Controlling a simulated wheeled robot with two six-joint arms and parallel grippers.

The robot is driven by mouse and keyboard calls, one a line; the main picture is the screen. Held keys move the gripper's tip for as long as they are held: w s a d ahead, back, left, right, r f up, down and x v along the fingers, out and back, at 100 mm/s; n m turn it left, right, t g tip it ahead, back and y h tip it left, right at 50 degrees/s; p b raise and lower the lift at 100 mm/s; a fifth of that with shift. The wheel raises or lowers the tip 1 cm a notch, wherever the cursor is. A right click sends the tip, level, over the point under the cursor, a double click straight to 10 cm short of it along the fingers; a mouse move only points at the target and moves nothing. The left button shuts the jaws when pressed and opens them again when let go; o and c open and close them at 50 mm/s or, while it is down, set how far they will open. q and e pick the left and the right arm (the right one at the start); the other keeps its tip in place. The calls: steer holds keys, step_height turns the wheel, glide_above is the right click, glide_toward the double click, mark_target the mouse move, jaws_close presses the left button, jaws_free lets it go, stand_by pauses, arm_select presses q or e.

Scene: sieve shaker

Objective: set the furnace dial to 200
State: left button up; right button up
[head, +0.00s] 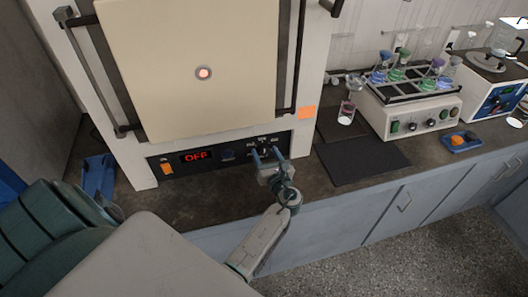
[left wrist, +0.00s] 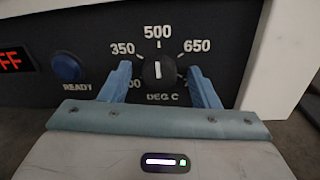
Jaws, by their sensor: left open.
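The furnace (head: 144,163) has a front panel with a black dial (left wrist: 158,73) that carries a white pointer mark. In the left wrist view the mark points straight up, at 500. The labels 350, 500 and 650 are readable; the lower-left one shows only "00" beside the finger and the lower-right one is hidden. My left gripper (head: 266,153) is open in front of the panel, with one finger on each side of the dial. In the left wrist view, gaps show between the fingers (left wrist: 160,78) and the dial. My right gripper is not in view.
The red display (head: 196,156) reads OFF, beside an orange switch (head: 167,169) and a blue READY button (left wrist: 67,67). The furnace door (head: 190,105) is shut. To the right are a dark mat (head: 360,162) and a shaker (head: 420,118) with several flasks.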

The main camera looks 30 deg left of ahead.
arm_select(q)
steer(key=shift+d+r, duration=0.1)
steer(key=shift+d, duration=0.05)
steer(key=shift+c, duration=0.5)
steer(key=c, duration=0.9)
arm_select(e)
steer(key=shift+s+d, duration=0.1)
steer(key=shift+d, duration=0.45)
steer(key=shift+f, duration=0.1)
